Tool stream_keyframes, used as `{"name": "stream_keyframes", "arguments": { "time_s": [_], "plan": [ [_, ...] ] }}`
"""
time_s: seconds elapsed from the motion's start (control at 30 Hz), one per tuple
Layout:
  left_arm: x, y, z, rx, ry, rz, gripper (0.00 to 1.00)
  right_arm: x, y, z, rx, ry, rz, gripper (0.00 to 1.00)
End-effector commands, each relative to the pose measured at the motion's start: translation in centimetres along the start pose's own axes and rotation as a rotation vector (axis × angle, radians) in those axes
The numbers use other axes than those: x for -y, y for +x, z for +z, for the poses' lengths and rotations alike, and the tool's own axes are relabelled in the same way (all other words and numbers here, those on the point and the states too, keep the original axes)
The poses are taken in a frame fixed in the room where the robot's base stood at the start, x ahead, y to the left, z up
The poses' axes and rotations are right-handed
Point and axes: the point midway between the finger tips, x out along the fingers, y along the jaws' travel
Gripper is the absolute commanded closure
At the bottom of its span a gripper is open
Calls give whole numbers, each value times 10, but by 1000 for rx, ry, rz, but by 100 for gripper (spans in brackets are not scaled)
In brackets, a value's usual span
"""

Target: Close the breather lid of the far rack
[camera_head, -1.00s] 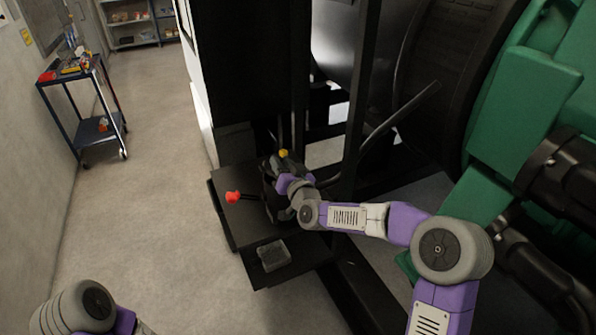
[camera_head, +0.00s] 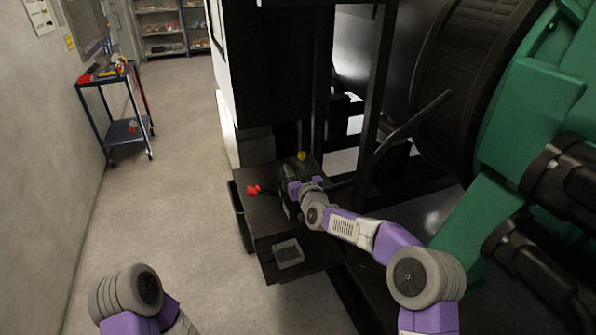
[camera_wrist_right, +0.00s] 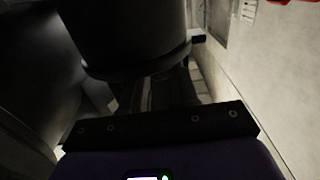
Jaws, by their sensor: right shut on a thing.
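The black rack (camera_head: 268,232) stands low beside the tall black cabinet in the head view. A red knob (camera_head: 253,190) and a yellow cap (camera_head: 301,156) show on or just behind its top. My right gripper (camera_head: 290,186) is over the rack top between them, shut on a dark part whose outline merges with it. I cannot tell whether that part is the breather lid, or how far the lid is open. In the right wrist view a large dark rounded body (camera_wrist_right: 130,40) fills the upper middle, close up; the fingertips are not clear there. My left gripper is out of frame.
A clear tray (camera_head: 288,254) sits on the rack's front ledge. A black pipe (camera_head: 410,128) slants up behind my right arm, near the green genset (camera_head: 530,110). Clear floor lies left of the rack, up to a blue cart (camera_head: 122,125) by the wall.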

Motion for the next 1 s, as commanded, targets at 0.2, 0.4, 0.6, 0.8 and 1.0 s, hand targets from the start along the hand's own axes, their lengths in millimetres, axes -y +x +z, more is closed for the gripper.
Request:
{"name": "stream_keyframes", "arguments": {
  "time_s": [0.2, 0.4, 0.6, 0.8, 1.0],
  "plan": [
    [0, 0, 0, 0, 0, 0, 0, 0, 0, 2, 5, -1, -2, 65],
    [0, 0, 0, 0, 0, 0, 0, 0, 0, 2, 3, 0, -1, 47],
    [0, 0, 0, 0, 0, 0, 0, 0, -1, 1, 2, 1, 0, 47],
    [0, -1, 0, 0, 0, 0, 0, 0, -11, 0, 2, 1, 0, 47],
    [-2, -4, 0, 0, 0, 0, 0, -1, -37, 0, 3, 0, 0, 47]
  ]
}}
